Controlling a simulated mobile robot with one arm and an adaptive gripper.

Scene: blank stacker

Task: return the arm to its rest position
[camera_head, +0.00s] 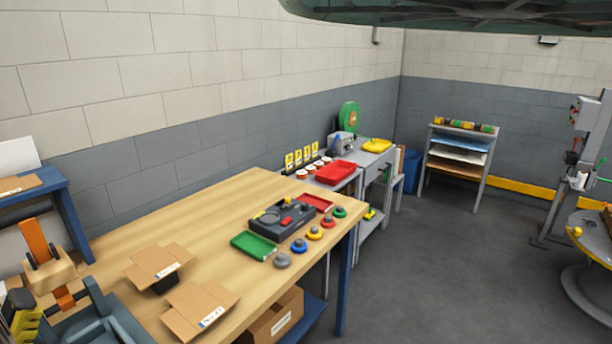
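I cannot make out my gripper or arm in the head view, so its pose and what it may hold are hidden from me. The wooden-topped workbench (215,215) runs from the lower left to the middle. On it are a dark fixture tray (281,219), a green tray (253,245), a red tray (317,202) and a row of coloured round pieces with grey tops (314,233). Two open cardboard boxes (157,264) (200,307) sit near its front.
An orange and wooden piece (50,268) and a grey device stand at the lower left. A dark shape (450,10) hangs across the top. A round table (590,240) is at the right edge, a shelf rack (457,157) at the back. The grey floor (450,260) between is clear.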

